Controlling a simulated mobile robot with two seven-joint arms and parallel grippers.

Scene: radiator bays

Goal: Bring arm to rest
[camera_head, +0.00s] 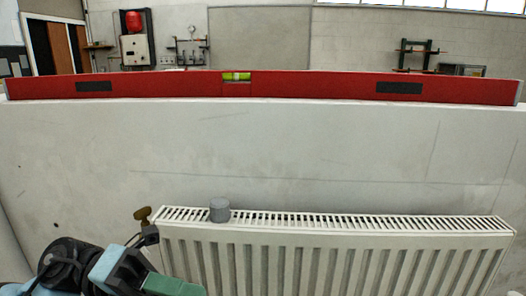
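My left arm comes in at the bottom left. Its dark gripper (160,284) with a green part is cut off by the bottom edge, in front of the left end of the white radiator (335,262). Its fingers do not show clearly, so I cannot tell whether it is open or shut. My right gripper is not in view.
A grey cylinder (220,210) stands on the radiator's top grille, near its left end. A brass-coloured valve (142,214) sits at the radiator's upper left corner. A long red spirit level (160,84) lies along the top of the pale wall (300,140).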

